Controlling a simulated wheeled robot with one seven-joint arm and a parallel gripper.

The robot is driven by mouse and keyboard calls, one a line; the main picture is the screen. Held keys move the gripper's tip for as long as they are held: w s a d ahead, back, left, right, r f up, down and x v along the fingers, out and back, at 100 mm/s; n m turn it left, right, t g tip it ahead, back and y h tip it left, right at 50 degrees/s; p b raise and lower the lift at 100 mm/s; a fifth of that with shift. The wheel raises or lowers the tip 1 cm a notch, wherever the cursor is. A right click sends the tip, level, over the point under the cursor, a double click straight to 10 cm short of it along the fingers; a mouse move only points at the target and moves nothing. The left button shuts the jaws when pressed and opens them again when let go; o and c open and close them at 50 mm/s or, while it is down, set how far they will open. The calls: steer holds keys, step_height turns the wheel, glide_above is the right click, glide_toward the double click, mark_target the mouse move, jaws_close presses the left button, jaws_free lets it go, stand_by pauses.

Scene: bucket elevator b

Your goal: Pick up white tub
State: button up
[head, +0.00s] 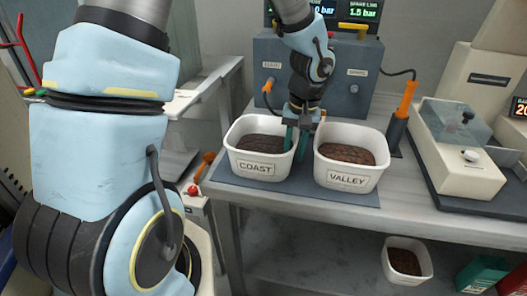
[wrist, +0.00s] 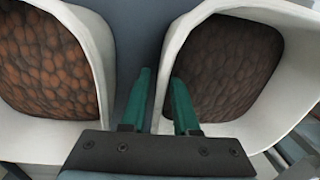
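Two white tubs stand side by side on the bench. The left one, marked COAST (head: 262,170), holds dark brown lumps. The right one, marked VALLEY (head: 345,179), holds lighter brown lumps. My gripper (head: 297,146) is down at the COAST tub's right wall. In the wrist view, the green fingers (wrist: 162,78) straddle the near wall of the COAST tub (wrist: 232,130), one finger inside it and one in the gap between the tubs. The VALLEY tub (wrist: 105,55) is at left there, apart from the fingers.
A third white tub (head: 406,262) with brown contents sits on the lower shelf. Both upper tubs stand on a blue-grey mat (head: 300,190). A grey box (head: 345,90) stands behind them, and an orange-handled tool (head: 405,105) and a beige machine (head: 455,160) stand to the right.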

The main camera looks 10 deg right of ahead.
jaws_close()
stand_by(1.1)
